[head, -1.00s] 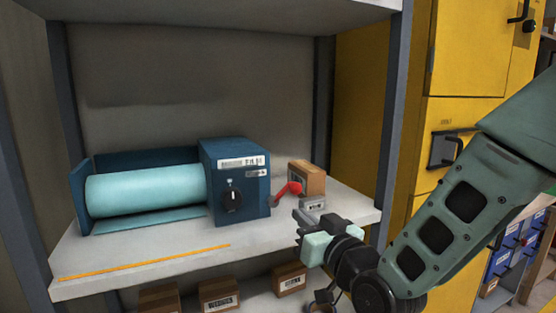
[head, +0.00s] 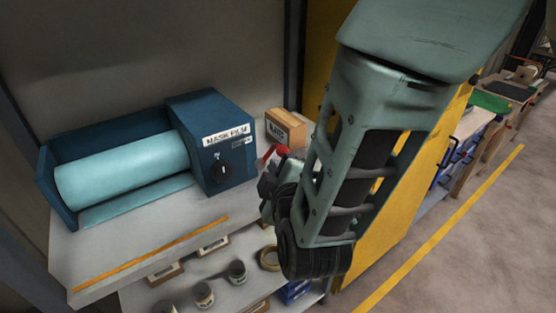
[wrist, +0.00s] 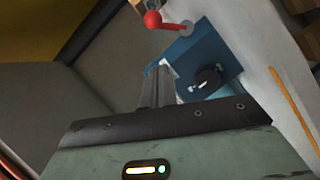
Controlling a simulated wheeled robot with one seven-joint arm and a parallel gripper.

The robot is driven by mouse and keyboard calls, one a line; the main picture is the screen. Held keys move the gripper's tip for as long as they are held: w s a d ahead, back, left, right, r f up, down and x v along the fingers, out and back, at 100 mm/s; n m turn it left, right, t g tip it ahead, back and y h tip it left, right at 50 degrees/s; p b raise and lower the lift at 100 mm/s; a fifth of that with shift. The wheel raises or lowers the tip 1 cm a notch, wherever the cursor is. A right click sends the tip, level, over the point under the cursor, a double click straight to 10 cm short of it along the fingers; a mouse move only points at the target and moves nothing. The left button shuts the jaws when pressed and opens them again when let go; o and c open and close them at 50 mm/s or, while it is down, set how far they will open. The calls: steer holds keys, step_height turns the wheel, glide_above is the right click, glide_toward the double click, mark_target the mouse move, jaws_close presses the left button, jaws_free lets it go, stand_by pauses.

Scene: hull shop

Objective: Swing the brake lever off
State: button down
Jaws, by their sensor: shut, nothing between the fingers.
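The brake lever (head: 276,151) is a red lever with a round red knob on the right side of the blue mask film dispenser (head: 212,165). In the wrist view the red lever (wrist: 158,20) points to the left from its grey pivot, beyond my fingertips. My gripper (head: 268,185) is just in front of the lever, partly hidden by my arm in the head view. In the wrist view my gripper (wrist: 157,75) has its fingers together with nothing between them.
A cardboard box (head: 286,128) stands on the shelf behind the lever. An orange strip (head: 150,254) runs along the shelf's front edge. Cans (head: 203,294) and a tape roll (head: 269,258) sit on the shelf below. Open floor (head: 460,250) lies at the right.

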mark_target(278, 151)
steer(key=d+f+p+x, duration=0.1)
steer(key=p+x, duration=0.1)
steer(key=x, duration=0.6)
steer(key=shift+w+d+p, duration=0.2)
steer(key=shift+d+p, duration=0.2)
steer(key=shift+d, duration=0.35)
steer(key=shift+w+d+f+m+b, duration=0.15)
steer(key=shift+d+m+b, duration=0.1)
steer(key=shift+m+b, duration=0.15)
steer(key=shift+w+d+f+m+g+y+b, duration=0.3)
steer(key=shift+d+m+g+b, duration=0.2)
steer(key=shift+m+b, duration=0.35)
steer(key=shift+w+d+f+m+g+y+b, duration=0.25)
steer(key=shift+d+f+m+g+y+b, duration=0.3)
steer(key=shift+b, duration=0.45)
steer(key=shift+a+r+b, duration=0.1)
steer(key=shift+a+b, duration=0.05)
steer(key=shift+b, duration=0.2)
steer(key=shift+w, duration=0.1)
